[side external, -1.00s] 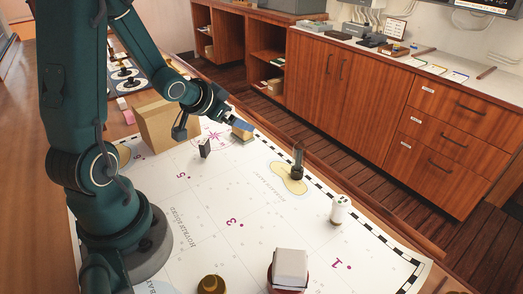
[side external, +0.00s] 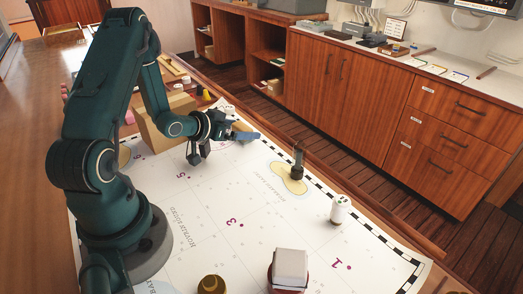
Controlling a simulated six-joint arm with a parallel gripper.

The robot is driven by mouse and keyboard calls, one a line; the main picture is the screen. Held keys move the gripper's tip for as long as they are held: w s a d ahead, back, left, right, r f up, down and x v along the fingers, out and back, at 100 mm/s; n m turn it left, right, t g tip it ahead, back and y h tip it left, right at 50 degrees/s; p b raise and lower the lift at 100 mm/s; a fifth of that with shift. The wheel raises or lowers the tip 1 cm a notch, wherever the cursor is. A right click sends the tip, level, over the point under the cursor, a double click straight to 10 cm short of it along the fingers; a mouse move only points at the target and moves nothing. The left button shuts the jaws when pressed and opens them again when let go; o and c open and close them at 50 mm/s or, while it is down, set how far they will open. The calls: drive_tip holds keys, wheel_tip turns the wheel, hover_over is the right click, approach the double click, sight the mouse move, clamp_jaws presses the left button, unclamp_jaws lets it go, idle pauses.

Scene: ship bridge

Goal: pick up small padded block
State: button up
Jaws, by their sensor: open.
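My gripper (side external: 226,147) is open above the far part of the chart, with one dark finger on the left and a blue finger on the right. A small tan block (side external: 241,126) shows in part behind the blue finger, which hides much of it. It may be the small padded block, but I cannot tell for sure. I cannot tell whether either finger touches anything.
A cardboard box (side external: 160,128) stands close to the left of my gripper. A dark upright object (side external: 297,166), a white cylinder (side external: 340,209), a white block on a red base (side external: 290,267) and a brass object (side external: 211,285) stand nearer. The middle of the chart (side external: 240,200) is clear.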

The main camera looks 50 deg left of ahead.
drive_tip(key=shift+w+f, duration=0.2)
drive_tip(key=shift+w, duration=0.2)
drive_tip(key=shift+a, duration=0.1)
drive_tip(key=c, duration=1.2)
drive_tip(key=shift+o, duration=0.2)
drive_tip(key=shift+r, duration=0.15)
